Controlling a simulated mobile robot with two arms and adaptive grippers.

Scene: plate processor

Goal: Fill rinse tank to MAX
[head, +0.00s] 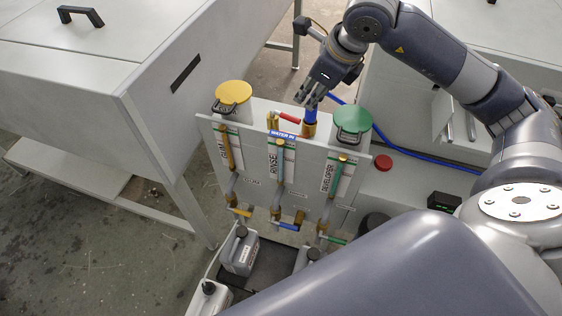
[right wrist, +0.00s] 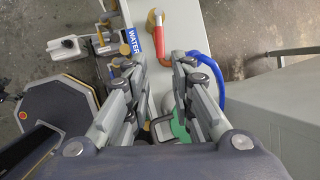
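The rinse column (head: 275,165), labelled RINSE, stands in the middle of the upright panel; its level and any MAX mark are too small to read. A WATER IN label (head: 282,135) sits at its top. Behind the label is a red valve handle (head: 289,117) with brass fittings, and a blue hose (head: 420,158) leads off right. My right gripper (head: 318,98) is above and behind the panel. In the right wrist view its fingers (right wrist: 170,55) are apart and empty; the red handle (right wrist: 158,45) shows beyond the fingertips. My left gripper is not in view.
A yellow-lidded tank (head: 233,93) and a green-lidded tank (head: 352,118) flank the middle. Several grey bottles, one a jug (head: 240,253), stand below the panel. A red button (head: 383,163) is at right. A large grey cabinet (head: 150,80) fills the left.

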